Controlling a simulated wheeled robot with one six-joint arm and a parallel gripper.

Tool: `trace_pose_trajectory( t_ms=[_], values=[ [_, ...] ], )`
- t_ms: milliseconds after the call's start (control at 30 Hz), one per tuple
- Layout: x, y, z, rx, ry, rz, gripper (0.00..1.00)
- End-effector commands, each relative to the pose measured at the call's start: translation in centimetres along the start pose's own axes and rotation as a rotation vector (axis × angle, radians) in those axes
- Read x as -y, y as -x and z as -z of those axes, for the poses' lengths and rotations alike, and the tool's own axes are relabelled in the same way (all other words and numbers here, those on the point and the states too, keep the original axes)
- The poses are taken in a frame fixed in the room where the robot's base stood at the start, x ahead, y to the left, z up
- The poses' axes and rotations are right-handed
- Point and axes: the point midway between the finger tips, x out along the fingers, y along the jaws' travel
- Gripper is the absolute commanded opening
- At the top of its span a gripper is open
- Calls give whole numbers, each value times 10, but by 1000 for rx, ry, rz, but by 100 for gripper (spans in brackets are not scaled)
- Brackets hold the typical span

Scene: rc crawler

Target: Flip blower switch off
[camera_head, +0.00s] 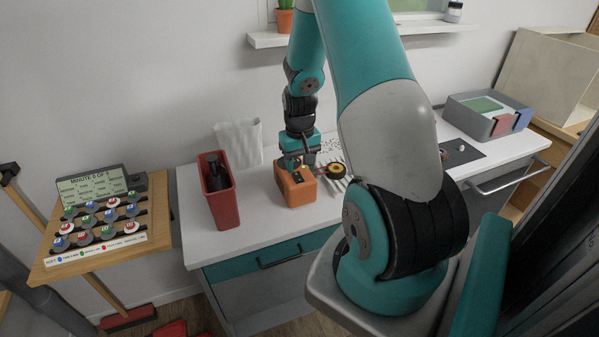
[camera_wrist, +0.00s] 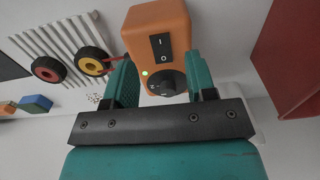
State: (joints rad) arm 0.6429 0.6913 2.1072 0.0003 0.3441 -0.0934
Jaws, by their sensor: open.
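The blower unit is an orange box (camera_head: 297,191) on the white bench. In the wrist view the orange box (camera_wrist: 150,20) shows a black rocker switch (camera_wrist: 161,47) marked I and O, a lit green lamp (camera_wrist: 145,73) and a dark round knob (camera_wrist: 172,83). Which side of the rocker is pressed is too small to tell. My gripper (camera_wrist: 160,66) is open and empty, its teal fingers on either side of the box's lower part, near the knob. In the head view my gripper (camera_head: 298,162) is over the top of the box and hides part of it.
A red bin (camera_head: 224,208) with a dark object inside stands left of the box. A white slatted rack (camera_wrist: 62,35) with two black wheels (camera_wrist: 90,61) lies on the other side. A grey tray (camera_head: 487,121) sits far right. Bare bench lies in front of the box.

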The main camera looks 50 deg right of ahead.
Motion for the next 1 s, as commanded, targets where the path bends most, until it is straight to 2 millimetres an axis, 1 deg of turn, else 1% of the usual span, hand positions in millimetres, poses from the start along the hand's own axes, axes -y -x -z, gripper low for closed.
trace_pose_trajectory(
  t_ms=[33,100,200,300,433,633,667,700,767,800,867,1000],
  values=[
    [0,-9,-1,5,0,1,51],
    [0,-21,-1,4,0,1,51],
    [0,-32,0,3,0,1,51],
    [0,-40,0,0,0,0,51],
    [0,-44,0,-1,-1,0,51],
    [0,-44,0,-1,-1,0,51],
    [0,-44,0,-1,-1,0,46],
    [0,-44,0,-1,-1,0,37],
    [0,-44,0,-1,-1,0,24],
    [0,-44,0,-1,-1,0,14],
    [0,-44,0,-1,-1,0,2],
    [0,-43,1,8,0,1,2]
  ],
)
